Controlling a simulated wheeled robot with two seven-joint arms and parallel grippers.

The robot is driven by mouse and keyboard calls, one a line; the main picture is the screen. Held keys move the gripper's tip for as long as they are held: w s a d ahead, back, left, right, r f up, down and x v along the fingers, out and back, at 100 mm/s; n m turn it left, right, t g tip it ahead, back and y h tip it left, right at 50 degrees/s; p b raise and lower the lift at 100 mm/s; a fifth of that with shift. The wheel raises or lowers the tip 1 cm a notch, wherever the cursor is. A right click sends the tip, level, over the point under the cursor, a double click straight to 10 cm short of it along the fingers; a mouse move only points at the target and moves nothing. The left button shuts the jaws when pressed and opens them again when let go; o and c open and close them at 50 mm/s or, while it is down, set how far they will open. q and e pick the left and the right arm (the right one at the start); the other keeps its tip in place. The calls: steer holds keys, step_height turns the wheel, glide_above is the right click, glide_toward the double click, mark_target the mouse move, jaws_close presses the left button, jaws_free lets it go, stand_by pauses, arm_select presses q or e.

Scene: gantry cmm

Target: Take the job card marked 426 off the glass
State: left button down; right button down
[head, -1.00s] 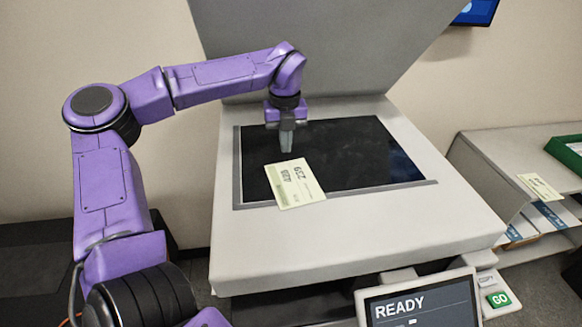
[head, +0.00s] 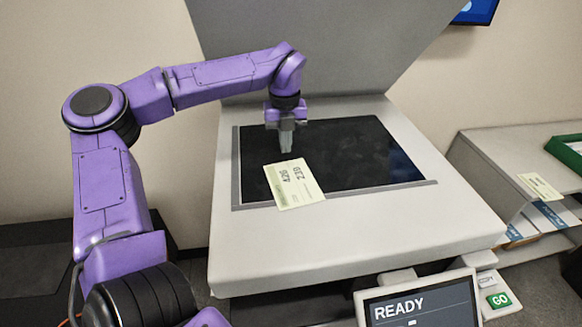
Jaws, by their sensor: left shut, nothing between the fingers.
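A pale yellow-green job card (head: 297,187) lies on the black glass (head: 370,160) of the scanner, near its front left. Its front end reaches over the glass's front frame. Its print is turned and small; one line seems to read 426. My left gripper (head: 286,150) is shut and empty, pointing down just behind the card's far edge. I cannot tell whether the fingertips touch the glass or the card. My right gripper is not in view.
The scanner's grey lid (head: 310,45) stands raised behind the glass. A READY screen (head: 420,305) and a green GO button (head: 499,299) are at the front. At right, a shelf (head: 490,150) carries another card (head: 541,186) and a green tray (head: 562,143).

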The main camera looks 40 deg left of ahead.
mark_target(299, 209)
arm_select(q)
steer(key=shift+f+b, duration=0.7)
steer(key=shift+f, duration=0.15)
stand_by(0.6)
steer(key=shift+s+d, duration=0.15)
steer(key=shift+d, duration=0.05)
steer(key=shift+s+d+b, duration=0.85)
steer(key=shift+s+d, duration=0.35)
steer(key=shift+d, duration=0.3)
steer(key=shift+s+d+b, duration=0.85)
steer(key=shift+s+d, duration=0.3)
steer(key=shift+d, duration=0.3)
steer(key=shift+s+d+b, duration=0.75)
steer(key=shift+s+d, duration=0.25)
steer(key=shift+d, duration=0.25)
steer(key=shift+s+d+b, duration=0.75)
steer(key=shift+s+d, duration=0.2)
steer(key=shift+d, duration=0.3)
steer(key=shift+s+d+b, duration=0.75)
steer(key=shift+s+d, duration=0.25)
steer(key=shift+d, duration=0.25)
step_height(299, 209, up, 6)
steer(key=p, duration=0.5)
steer(key=shift+r, duration=0.1)
